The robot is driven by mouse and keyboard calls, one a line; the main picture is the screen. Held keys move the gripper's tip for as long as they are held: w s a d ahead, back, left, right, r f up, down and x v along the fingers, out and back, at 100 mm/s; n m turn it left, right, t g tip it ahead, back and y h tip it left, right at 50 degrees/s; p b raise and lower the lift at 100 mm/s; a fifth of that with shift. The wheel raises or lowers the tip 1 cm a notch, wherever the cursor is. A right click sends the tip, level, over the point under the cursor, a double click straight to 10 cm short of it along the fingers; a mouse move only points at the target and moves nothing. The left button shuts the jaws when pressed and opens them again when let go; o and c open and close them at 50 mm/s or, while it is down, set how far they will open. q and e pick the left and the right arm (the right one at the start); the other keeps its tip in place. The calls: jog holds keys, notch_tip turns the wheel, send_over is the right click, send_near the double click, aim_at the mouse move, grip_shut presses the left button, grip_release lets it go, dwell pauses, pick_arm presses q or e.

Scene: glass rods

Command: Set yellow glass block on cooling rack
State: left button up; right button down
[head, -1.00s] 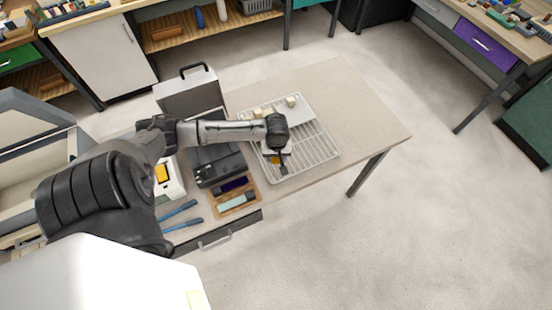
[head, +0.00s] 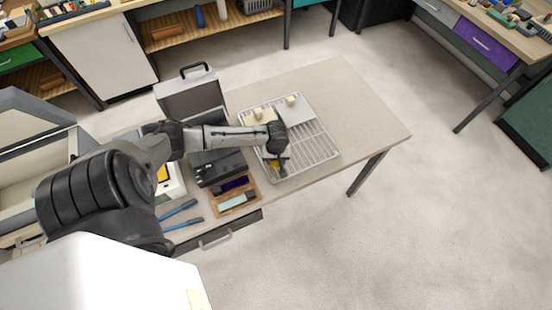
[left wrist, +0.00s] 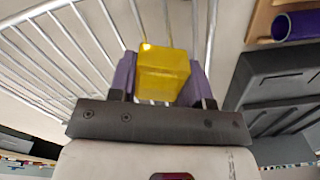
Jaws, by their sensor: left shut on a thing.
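The yellow glass block (left wrist: 163,72) is between the two fingers of my left gripper (left wrist: 160,78) in the left wrist view, and the gripper is shut on it. In the head view the left gripper (head: 279,166) is over the near part of the cooling rack (head: 316,150), and a bit of the yellow block (head: 275,164) shows beside it. The rack is a pale wire grid on the table; its bars (left wrist: 60,50) also show behind the block in the left wrist view. I cannot tell whether the block touches the bars. My right gripper is not in view.
Pale blocks on plates (head: 291,101) occupy the rack's far part. Left of the rack are a wooden tray (head: 236,207) with dark and pale pieces, a black case (head: 221,168) and blue-handled tools (head: 182,222). The table's right side (head: 365,115) is clear.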

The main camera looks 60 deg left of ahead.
pick_arm(q)
jog(key=o, duration=1)
jog(key=shift+r, duration=0.1)
notch_tip(320, 180, up, 11)
jog(key=s+d+f+m+t+h, duration=0.1)
jog(key=s+d+f+m, duration=0.1)
jog(key=s+d+m, duration=0.45)
jog(key=s+d+f+m+t, duration=0.1)
jog(key=s+d+f+m, duration=0.15)
jog(key=d, duration=0.75)
jog(key=s+d+r+m, duration=0.1)
jog(key=s+d+m, duration=0.1)
jog(key=s+d+r+m+t, duration=0.1)
jog(key=s+r+m, duration=0.1)
jog(key=s+d+r+m, duration=0.2)
jog(key=s, duration=0.1)
jog(key=shift+d+t+y, duration=0.3)
jog(key=shift+d+y, duration=0.05)
jog(key=shift+y, duration=0.05)
